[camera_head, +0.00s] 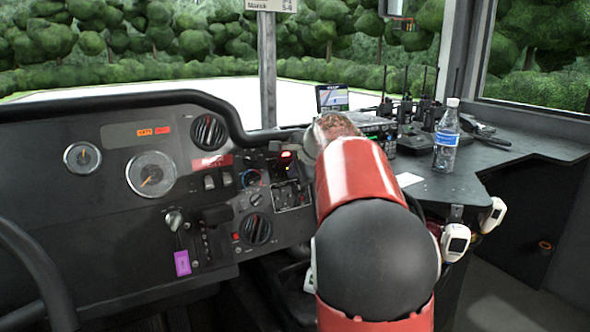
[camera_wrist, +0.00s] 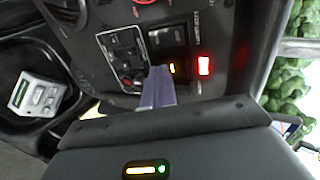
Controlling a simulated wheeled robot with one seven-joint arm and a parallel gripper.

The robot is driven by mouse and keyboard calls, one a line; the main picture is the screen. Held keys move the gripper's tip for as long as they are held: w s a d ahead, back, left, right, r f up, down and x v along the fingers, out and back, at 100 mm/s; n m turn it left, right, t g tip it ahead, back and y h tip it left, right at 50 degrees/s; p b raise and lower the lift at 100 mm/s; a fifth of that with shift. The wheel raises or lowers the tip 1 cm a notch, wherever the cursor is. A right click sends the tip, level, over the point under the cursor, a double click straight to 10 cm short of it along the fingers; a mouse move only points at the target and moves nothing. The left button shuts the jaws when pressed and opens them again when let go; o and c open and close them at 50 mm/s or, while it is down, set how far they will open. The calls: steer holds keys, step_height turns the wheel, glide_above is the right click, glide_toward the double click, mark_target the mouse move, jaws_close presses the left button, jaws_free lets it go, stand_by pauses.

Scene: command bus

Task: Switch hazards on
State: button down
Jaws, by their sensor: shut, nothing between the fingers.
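A dark switch panel (camera_head: 283,190) is on the right part of the dash in the head view, mostly left of my red arm. It fills the upper middle of the wrist view (camera_wrist: 105,45). A bright red lamp (camera_wrist: 204,66) glows there, and also shows in the head view (camera_head: 286,154). A rocker switch with a small yellow light (camera_wrist: 172,68) sits just left of the lamp. My gripper (camera_wrist: 160,70) is shut and empty, its tips over or against the panel beside this switch; contact is unclear. My arm hides the gripper in the head view. Labels are unreadable.
Other switches (camera_wrist: 122,57) and a round red-rimmed knob (camera_wrist: 143,1) are close by. The steering wheel (camera_head: 30,270) is at left. A water bottle (camera_head: 447,137), radios (camera_head: 412,140) and a small screen (camera_head: 332,98) stand on the right shelf.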

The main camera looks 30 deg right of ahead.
steer(key=shift+r, duration=0.1)
steer(key=shift+r+p, duration=0.65)
steer(key=shift+p, duration=0.15)
